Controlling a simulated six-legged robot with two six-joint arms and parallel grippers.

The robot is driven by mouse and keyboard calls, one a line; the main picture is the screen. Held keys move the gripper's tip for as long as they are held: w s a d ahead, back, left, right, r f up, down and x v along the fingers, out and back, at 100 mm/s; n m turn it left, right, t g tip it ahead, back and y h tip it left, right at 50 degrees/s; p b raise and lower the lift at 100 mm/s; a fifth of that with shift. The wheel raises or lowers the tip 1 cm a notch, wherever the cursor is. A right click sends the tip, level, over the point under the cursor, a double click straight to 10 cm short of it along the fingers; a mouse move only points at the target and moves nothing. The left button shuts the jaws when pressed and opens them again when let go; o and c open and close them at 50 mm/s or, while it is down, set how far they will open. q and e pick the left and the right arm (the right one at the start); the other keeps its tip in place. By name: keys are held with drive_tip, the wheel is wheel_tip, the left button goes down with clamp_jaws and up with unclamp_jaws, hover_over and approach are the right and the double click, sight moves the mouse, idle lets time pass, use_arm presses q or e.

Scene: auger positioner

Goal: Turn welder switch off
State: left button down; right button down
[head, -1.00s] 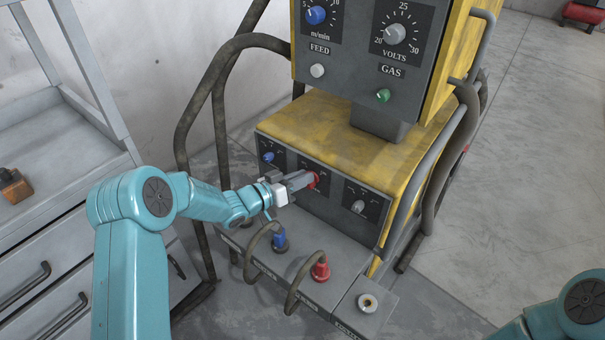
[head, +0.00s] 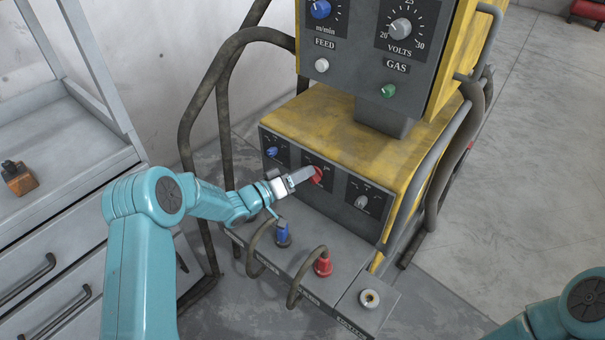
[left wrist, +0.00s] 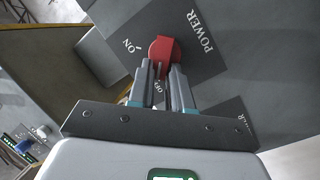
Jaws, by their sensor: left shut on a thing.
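The welder's power switch is a red knob (head: 317,174) on the dark lower front panel of the yellow welder. In the left wrist view the red knob (left wrist: 163,47) sits on a plate marked POWER, with ON to its left and OFF partly hidden between my fingers. My left gripper (head: 309,175) reaches in from the left and is shut on the red knob. Its two fingers (left wrist: 161,72) show close together on the knob in the wrist view. The knob's exact setting is hard to tell. My right gripper is out of view.
A blue knob (head: 272,152) and a grey knob (head: 361,202) flank the switch. Blue (head: 282,235) and red (head: 323,264) cable plugs stand on the ledge below my left wrist. A grey drawer cabinet (head: 50,235) is at the left; open floor lies at the right.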

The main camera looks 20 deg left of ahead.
use_arm(q)
drive_tip(key=c, duration=1.1)
unclamp_jaws()
drive_tip(key=shift+o, duration=0.2)
drive_tip(key=shift+s+a, duration=0.1)
drive_tip(key=p+v, duration=0.2)
drive_tip(key=v, duration=1.4)
drive_tip(key=shift+s, duration=0.1)
